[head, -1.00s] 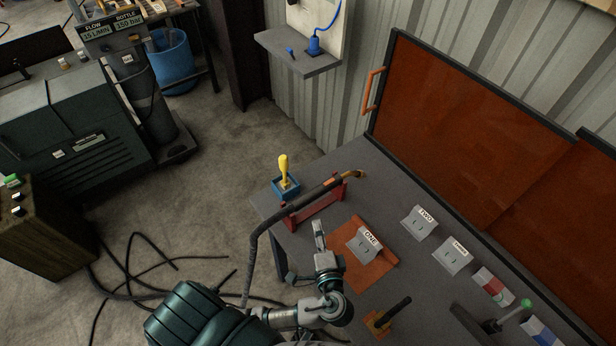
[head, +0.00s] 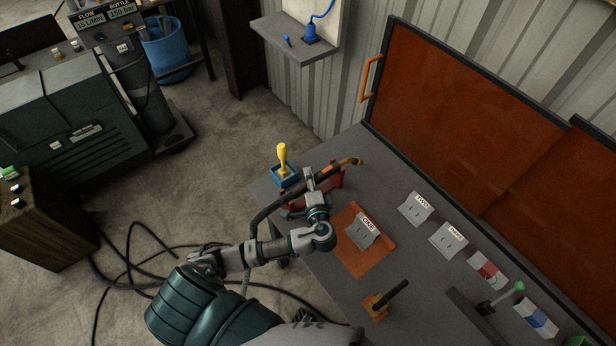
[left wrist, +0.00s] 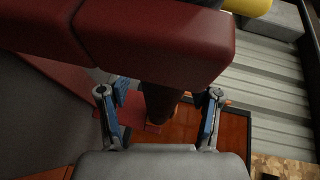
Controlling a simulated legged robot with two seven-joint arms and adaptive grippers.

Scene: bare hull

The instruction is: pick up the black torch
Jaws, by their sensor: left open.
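My left gripper (head: 306,192) is at the torch and stand and hides part of both. In the left wrist view, the gripper (left wrist: 160,98) is open, with a finger on each side of a dark round part that looks like the torch (left wrist: 160,103). The red stand (left wrist: 150,40) fills the top of that view. I cannot tell whether the fingers touch anything. My right gripper is not in view.
A yellow-handled tool stands in a blue holder (head: 284,181) just beyond the stand. An orange mat (head: 350,257) with a plate marked ONE (head: 362,231) lies to the right. An orange screen (head: 450,110) stands along the back. Loose cables (head: 130,265) lie on the floor.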

